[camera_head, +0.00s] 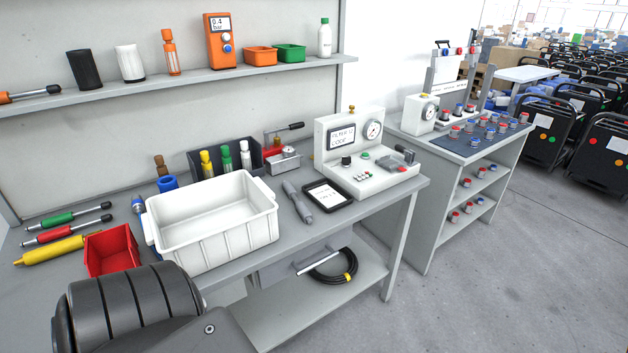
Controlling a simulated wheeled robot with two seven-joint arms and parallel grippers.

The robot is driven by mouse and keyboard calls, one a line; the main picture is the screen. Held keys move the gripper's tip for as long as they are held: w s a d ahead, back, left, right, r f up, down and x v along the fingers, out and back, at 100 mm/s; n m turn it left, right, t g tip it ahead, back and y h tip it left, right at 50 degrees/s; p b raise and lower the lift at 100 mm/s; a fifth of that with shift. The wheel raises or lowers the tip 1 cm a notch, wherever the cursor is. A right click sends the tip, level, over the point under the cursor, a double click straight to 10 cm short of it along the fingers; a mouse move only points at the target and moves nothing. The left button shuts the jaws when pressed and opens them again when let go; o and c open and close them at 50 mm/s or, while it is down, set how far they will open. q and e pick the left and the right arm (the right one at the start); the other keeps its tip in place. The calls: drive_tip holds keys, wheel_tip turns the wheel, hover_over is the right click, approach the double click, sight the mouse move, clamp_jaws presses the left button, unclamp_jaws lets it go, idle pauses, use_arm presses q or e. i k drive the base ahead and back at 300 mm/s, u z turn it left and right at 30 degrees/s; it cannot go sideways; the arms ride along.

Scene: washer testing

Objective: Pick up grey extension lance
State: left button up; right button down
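A grey, elongated tool (298,202), which looks like the grey extension lance, lies on the workbench (335,222). Neither of my grippers shows. A dark ribbed part of my own arm fills the lower left corner and hides the front left of the bench.
The white bin (212,222) and red bin (110,251) stand left of the grey tool. The tablet (328,195) and test station (365,155) are to its right. Green (70,216), red (62,233) and yellow (50,251) tools lie far left. A shelf (200,78) runs above.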

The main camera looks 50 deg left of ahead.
sight(305, 214)
drive_tip(key=i, duration=3.45)
drive_tip(key=u, duration=3.3)
